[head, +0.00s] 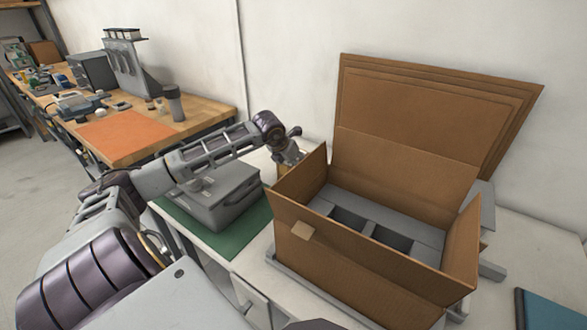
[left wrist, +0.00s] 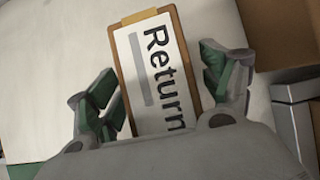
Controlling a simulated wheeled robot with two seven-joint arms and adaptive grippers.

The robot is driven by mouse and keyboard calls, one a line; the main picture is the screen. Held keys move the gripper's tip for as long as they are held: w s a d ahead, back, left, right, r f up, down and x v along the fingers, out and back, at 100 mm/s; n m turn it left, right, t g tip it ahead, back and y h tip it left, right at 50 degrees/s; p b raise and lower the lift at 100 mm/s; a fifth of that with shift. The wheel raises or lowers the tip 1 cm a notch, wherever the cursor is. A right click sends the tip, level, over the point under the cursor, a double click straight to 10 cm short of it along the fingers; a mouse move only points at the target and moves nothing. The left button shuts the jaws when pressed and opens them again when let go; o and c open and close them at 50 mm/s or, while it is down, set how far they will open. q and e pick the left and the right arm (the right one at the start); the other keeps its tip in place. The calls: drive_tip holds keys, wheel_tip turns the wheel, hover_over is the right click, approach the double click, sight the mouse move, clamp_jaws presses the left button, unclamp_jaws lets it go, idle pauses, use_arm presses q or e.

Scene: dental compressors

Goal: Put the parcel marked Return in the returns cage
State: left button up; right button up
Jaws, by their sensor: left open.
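The parcel marked Return (left wrist: 143,92) is brown with a white label reading "Return" and a tan strip at its top end. In the left wrist view it lies between the spread green-padded fingers of my left gripper (left wrist: 162,92), with a gap visible on both sides. In the head view my left gripper (head: 291,155) is low over the white table behind the open cardboard box, and its fingers are partly hidden. My right gripper is in neither view. No returns cage can be made out in either view.
The large open cardboard box (head: 345,272) stands close to the right of my left gripper. A grey case (head: 222,197) sits on a green mat (head: 228,242) at its left. Flat cardboard sheets (head: 430,95) lean on the wall. A wooden bench (head: 205,113) stands further back.

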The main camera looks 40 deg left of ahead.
use_arm(q)
drive_tip(key=c, duration=1.3)
drive_tip(key=shift+o, duration=0.2)
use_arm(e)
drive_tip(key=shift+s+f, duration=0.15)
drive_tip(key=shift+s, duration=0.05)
use_arm(q)
drive_tip(key=shift+r, duration=0.2)
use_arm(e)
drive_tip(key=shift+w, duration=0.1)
use_arm(q)
drive_tip(key=shift+r, duration=0.55)
wheel_tip(320, 180, up, 6)
drive_tip(key=shift+r+p, duration=0.2)
drive_tip(key=shift+p, duration=0.25)
drive_tip(key=shift+r, duration=1.1)
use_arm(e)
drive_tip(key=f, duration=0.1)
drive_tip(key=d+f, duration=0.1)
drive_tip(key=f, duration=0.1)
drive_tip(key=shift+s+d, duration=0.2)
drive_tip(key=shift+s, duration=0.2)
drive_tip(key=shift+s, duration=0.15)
